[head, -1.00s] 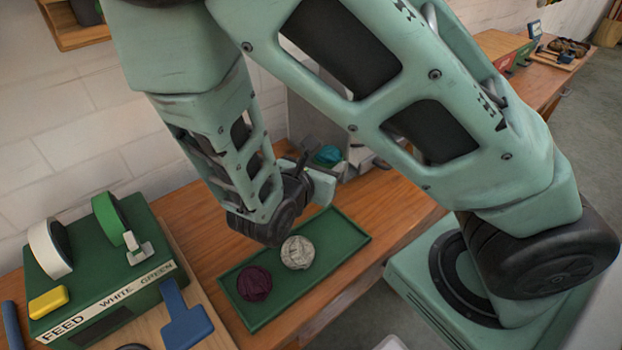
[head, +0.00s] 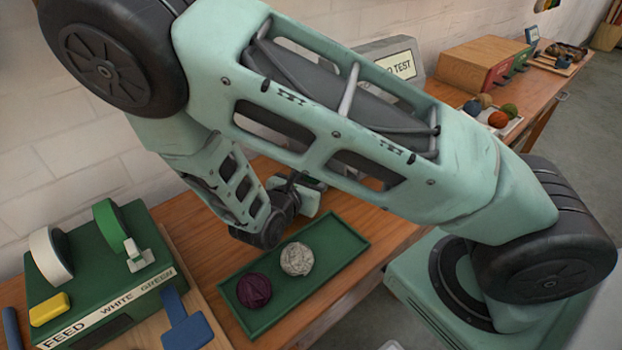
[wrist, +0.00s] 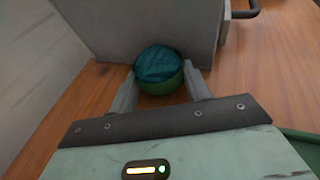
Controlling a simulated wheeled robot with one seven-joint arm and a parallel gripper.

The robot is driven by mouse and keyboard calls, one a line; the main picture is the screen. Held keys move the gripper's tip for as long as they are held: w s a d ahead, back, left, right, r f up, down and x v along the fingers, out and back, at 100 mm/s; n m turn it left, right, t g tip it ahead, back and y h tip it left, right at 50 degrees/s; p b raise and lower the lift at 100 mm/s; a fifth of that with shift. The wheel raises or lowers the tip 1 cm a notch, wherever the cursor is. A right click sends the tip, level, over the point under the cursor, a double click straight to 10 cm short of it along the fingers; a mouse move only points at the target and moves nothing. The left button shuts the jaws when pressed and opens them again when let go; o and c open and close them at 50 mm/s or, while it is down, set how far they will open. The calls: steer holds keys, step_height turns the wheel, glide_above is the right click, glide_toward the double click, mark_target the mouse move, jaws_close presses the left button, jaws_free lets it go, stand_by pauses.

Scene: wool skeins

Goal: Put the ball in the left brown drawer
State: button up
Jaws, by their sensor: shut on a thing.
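A round teal ball (wrist: 158,65), green on its lower half, is between the two fingers of my gripper (wrist: 160,76) in the wrist view. The fingers are shut on its sides, low over the wooden bench and close to a grey block. In the head view my gripper (head: 308,198) is at the back edge of the green tray, and my arm hides the ball. A wooden cabinet (head: 472,66) with red and green drawer fronts stands at the back right. I cannot make out a brown drawer front on it.
The green tray (head: 335,262) holds a maroon skein (head: 254,290) and a whitish skein (head: 297,258). A green feed box (head: 100,265) stands at left. A grey tester (head: 372,50) is behind my arm. A white tray (head: 511,127) with several balls stands near the cabinet.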

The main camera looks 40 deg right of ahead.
steer(key=shift+f, duration=0.2)
steer(key=o, duration=1)
steer(key=shift+c, duration=0.2)
steer(key=shift+r, duration=0.1)
